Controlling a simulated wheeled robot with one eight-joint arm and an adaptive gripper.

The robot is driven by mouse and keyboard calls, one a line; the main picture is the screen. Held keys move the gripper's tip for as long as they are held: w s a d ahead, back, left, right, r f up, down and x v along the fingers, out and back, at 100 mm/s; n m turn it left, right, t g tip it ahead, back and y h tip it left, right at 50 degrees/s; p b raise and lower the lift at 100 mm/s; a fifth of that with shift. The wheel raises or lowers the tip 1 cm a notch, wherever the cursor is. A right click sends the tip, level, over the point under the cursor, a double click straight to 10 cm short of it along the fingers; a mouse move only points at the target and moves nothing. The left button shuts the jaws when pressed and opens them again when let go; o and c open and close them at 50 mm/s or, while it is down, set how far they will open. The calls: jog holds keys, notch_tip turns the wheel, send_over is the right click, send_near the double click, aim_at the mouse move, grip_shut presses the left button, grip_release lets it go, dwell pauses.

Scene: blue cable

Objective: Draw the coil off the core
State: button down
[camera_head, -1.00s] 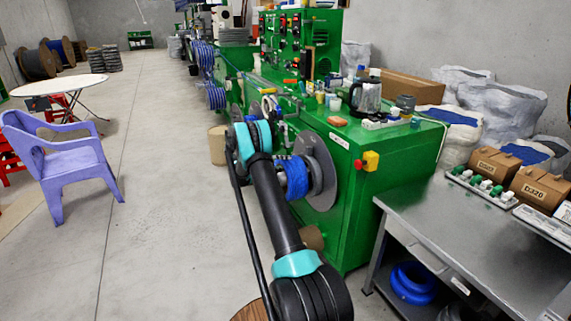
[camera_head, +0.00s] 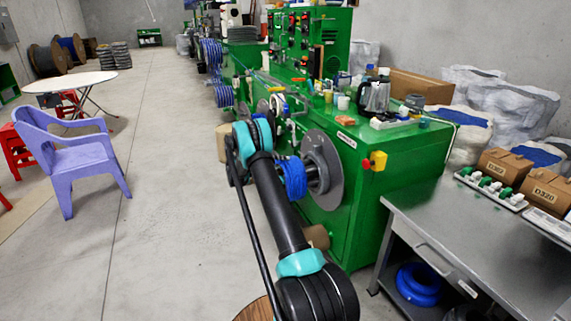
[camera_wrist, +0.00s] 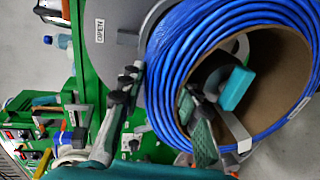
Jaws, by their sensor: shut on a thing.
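The blue cable coil (camera_wrist: 190,45) fills the upper right of the wrist view, with a brown inner wall (camera_wrist: 285,70). My gripper (camera_wrist: 160,88) is shut on its rim, one finger outside and one inside the ring. In the head view the coil (camera_head: 293,178) shows beside my arm, clear of the grey round flange (camera_head: 330,160). The dark core (camera_head: 314,178) shows between coil and flange. My arm hides the coil's left side, so I cannot tell whether the core's end is still inside it. The gripper is hidden in the head view.
The green machine (camera_head: 365,205) stands right behind the flange. A steel table (camera_head: 455,225) with blue coils (camera_head: 420,283) on its lower shelf is at right. A purple chair (camera_head: 75,160) stands at left. The floor (camera_head: 165,215) between chair and arm is open.

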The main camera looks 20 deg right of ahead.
jog(key=a, duration=1.1)
jog(key=shift+s+a, duration=0.15)
dwell(1.2)
dwell(0.4)
